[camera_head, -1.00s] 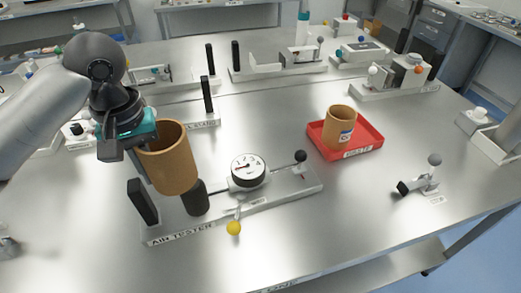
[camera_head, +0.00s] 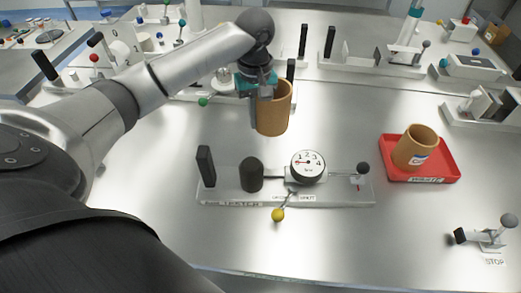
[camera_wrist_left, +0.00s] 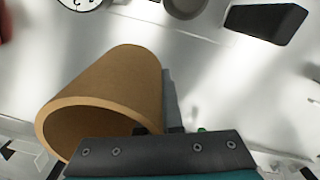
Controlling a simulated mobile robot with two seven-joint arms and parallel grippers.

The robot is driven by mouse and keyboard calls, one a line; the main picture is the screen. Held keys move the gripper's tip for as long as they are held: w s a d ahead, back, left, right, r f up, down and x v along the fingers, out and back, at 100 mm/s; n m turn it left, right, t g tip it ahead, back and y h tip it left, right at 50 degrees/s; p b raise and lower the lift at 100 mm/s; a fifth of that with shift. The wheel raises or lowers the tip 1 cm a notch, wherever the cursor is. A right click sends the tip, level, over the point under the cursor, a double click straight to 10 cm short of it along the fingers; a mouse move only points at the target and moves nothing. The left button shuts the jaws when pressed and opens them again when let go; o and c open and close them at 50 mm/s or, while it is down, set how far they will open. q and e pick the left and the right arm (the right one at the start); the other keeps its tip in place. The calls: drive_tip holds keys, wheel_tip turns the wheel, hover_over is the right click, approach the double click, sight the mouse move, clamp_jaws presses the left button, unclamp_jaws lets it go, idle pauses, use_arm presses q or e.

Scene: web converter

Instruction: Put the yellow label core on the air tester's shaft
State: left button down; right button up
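My left gripper (camera_head: 257,104) is shut on the wall of a tan, open-ended core (camera_head: 273,110), holding it upright above the table behind the air tester. The core also shows in the left wrist view (camera_wrist_left: 125,92), its open end towards the camera. No label shows on its visible side. The air tester (camera_head: 215,195) lies at the middle of the table. Its shaft, a dark stubby cylinder (camera_head: 251,175), is bare, in front of and slightly left of the core; it also shows in the wrist view (camera_wrist_left: 186,6). My right gripper is not in view.
The tester carries a black upright plate (camera_head: 206,167), a dial (camera_head: 308,165), a yellow-knobbed lever (camera_head: 278,214) and a black-knobbed lever (camera_head: 363,168). A red tray (camera_head: 392,171) holds another core (camera_head: 415,148) with a blue-marked label. A stop lever (camera_head: 508,221) stands front right.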

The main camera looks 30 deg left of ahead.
use_arm(q)
wheel_tip(320, 180, down, 12)
drive_tip(key=shift+f+b, duration=0.1)
drive_tip(key=shift+b, duration=0.85)
drive_tip(key=shift+f, duration=0.2)
drive_tip(key=shift+f, duration=0.1)
drive_tip(key=c, duration=1.1)
unclamp_jaws()
